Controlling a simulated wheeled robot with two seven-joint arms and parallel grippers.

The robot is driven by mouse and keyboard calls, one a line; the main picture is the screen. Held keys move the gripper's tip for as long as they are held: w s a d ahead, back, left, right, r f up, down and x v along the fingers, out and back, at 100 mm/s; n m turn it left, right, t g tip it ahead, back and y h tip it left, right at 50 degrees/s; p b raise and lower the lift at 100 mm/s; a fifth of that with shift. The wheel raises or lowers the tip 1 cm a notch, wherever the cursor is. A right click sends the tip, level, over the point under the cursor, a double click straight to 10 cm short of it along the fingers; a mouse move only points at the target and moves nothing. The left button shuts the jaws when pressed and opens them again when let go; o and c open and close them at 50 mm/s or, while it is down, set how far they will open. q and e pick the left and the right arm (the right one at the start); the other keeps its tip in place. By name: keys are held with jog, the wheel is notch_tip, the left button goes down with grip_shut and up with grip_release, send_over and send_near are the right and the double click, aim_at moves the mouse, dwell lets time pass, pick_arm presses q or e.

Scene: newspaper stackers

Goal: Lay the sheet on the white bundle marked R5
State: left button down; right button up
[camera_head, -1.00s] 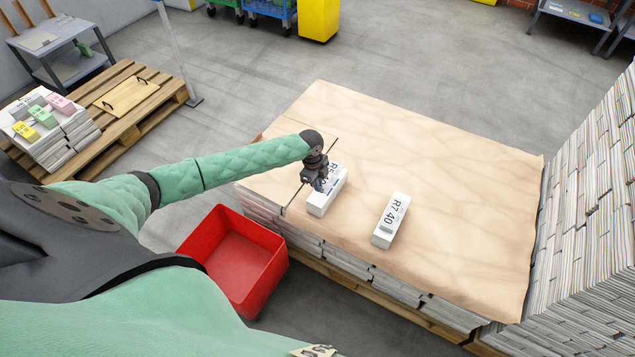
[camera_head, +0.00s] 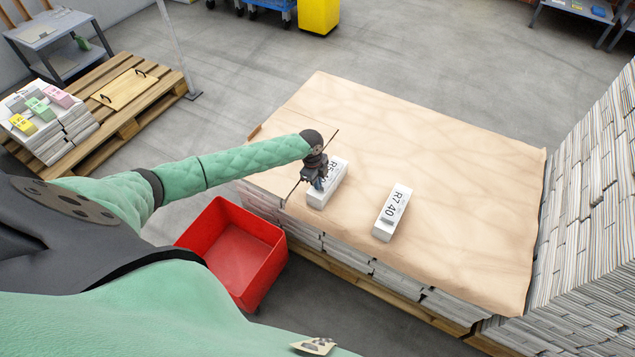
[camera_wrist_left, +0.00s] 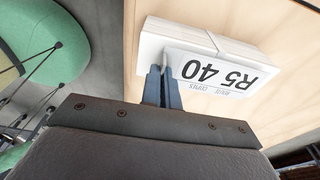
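The white bundle marked R5 (camera_head: 322,197) lies near the front left of the paper-covered stack. The white sheet printed R5 40 (camera_head: 335,171) is over its top, partly hidden by my gripper; in the left wrist view the sheet (camera_wrist_left: 210,74) looks flat against the bundle (camera_wrist_left: 205,35), slightly askew. My left gripper (camera_head: 318,186) points down at the bundle's left side. In the left wrist view its fingers (camera_wrist_left: 162,78) are close together at the sheet's corner and appear shut on it. My right gripper is not in view.
A second white bundle, marked R7 40 (camera_head: 391,215), lies to the right on the brown paper (camera_head: 450,180). A red bin (camera_head: 240,250) stands below the stack's left edge. Tall newspaper stacks (camera_head: 595,200) rise at the right. The paper's far side is clear.

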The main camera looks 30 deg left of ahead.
pick_arm(q)
jog(key=shift+f+b, duration=0.3)
jog(key=shift+f, duration=0.25)
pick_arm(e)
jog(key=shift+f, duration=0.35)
pick_arm(q)
jog(key=c, duration=1.6)
grip_release()
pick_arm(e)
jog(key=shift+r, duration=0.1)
